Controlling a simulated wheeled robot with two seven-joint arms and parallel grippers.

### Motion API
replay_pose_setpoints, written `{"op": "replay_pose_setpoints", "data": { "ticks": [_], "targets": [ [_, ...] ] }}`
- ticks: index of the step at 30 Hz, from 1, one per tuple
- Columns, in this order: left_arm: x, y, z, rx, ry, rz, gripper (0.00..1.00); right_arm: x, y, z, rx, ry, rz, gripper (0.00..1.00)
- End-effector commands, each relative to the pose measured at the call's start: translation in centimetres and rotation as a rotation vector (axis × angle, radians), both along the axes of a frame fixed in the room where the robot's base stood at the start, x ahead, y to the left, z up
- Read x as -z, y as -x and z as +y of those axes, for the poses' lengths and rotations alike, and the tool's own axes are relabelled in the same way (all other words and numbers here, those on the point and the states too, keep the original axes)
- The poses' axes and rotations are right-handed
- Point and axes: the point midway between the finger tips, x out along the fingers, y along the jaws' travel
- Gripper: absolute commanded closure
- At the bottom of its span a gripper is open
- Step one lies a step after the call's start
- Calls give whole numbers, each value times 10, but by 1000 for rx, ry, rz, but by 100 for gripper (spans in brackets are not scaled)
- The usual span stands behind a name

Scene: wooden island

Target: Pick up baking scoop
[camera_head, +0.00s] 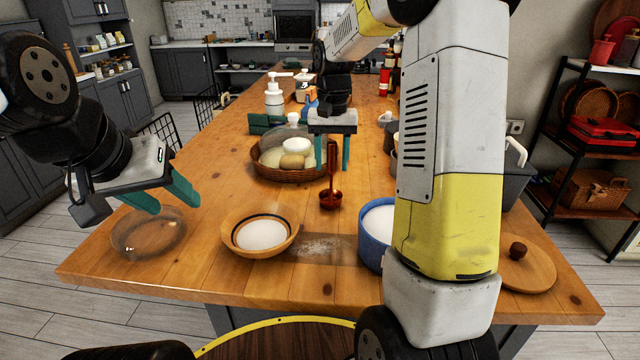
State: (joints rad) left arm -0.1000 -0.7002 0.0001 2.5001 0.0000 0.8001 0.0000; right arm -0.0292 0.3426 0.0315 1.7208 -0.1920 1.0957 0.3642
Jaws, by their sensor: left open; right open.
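The baking scoop (331,198) is a dark reddish-brown scoop with a round cup resting on the wooden island and a long handle standing up. My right gripper (332,168) is open and points down over it. In the picture the scoop's handle shows between its two teal fingers; I cannot tell whether they touch it. My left gripper (172,207) is open and empty, above the glass bowl at the island's left side.
The island (200,275) holds a clear glass bowl (148,234), a wooden bowl of white powder (260,234), a blue pot of white powder (376,232), a basket (275,173) under a glass dome and a round wooden lid (527,271). My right arm hides part of the right side.

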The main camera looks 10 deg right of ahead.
Motion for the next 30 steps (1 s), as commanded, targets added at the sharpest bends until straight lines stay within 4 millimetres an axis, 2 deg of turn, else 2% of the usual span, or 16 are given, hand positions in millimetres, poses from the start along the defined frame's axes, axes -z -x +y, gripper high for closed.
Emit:
{"op": "replay_pose_setpoints", "data": {
  "ticks": [5, 12, 24, 26, 30],
  "targets": [
    [0, 0, 0, 0, 0, 0, 49, 0, 0, 0, 0, 0, -1, 53],
    [0, 0, 0, 0, 0, 0, 49, 0, 0, 0, 0, 0, -1, 100],
    [0, 0, 0, 0, 0, 0, 49, -2, 0, 0, 0, -1, -1, 100],
    [0, 0, 0, 0, 0, 0, 49, -6, 0, 0, 0, -1, -2, 100],
    [0, 0, 0, 0, 0, 0, 49, -28, -1, 1, 0, -1, -6, 100]
  ]
}}
